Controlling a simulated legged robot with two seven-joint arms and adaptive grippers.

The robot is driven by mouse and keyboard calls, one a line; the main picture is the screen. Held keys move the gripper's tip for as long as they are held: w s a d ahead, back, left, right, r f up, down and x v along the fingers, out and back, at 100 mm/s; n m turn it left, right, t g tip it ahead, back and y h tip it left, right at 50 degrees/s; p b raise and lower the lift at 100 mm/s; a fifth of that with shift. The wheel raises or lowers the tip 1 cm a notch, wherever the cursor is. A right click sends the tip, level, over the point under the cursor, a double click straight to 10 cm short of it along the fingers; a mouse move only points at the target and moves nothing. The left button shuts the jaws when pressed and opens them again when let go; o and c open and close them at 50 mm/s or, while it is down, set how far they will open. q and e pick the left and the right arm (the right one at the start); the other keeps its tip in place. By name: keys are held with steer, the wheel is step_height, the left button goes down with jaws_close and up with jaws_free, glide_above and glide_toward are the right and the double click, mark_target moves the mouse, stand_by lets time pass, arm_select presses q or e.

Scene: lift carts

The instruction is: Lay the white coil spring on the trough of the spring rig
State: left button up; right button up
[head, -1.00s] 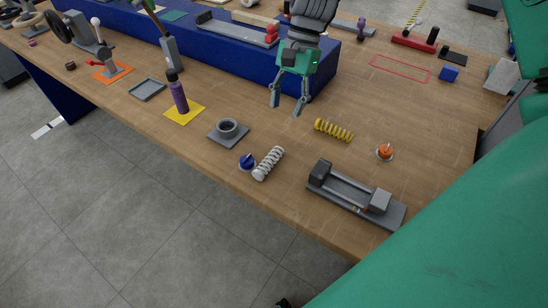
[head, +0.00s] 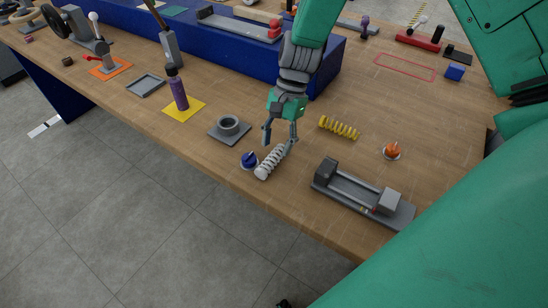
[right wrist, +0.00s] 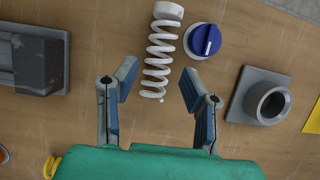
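The white coil spring (head: 270,162) lies on the wooden table, between a blue knob and the spring rig. My right gripper (head: 281,143) is open, with its fingertips at the far end of the spring. In the right wrist view the spring (right wrist: 158,56) stretches away ahead of the open fingers (right wrist: 158,88), its near end close to the gap between them, nearer the left finger. The grey spring rig (head: 350,188), with its trough between two end blocks, stands to the right; one block (right wrist: 36,64) shows in the right wrist view. My left gripper is not seen.
The blue knob (head: 249,159) sits right beside the spring. A yellow spring (head: 339,127) and an orange knob (head: 391,151) lie farther right. A grey ring holder (head: 229,125) and a purple bottle (head: 179,93) stand to the left. A blue raised block (head: 235,49) is behind.

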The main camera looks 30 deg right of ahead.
mark_target(271, 156)
steer(key=x, duration=0.2)
steer(key=a+x, duration=0.1)
steer(key=x, duration=0.1)
steer(key=shift+s, duration=0.1)
steer(key=shift+d, duration=0.35)
steer(key=shift+d+f, duration=0.1)
steer(key=shift+d, duration=0.1)
jaws_close()
steer(key=shift+a, duration=0.1)
steer(key=shift+a, duration=0.1)
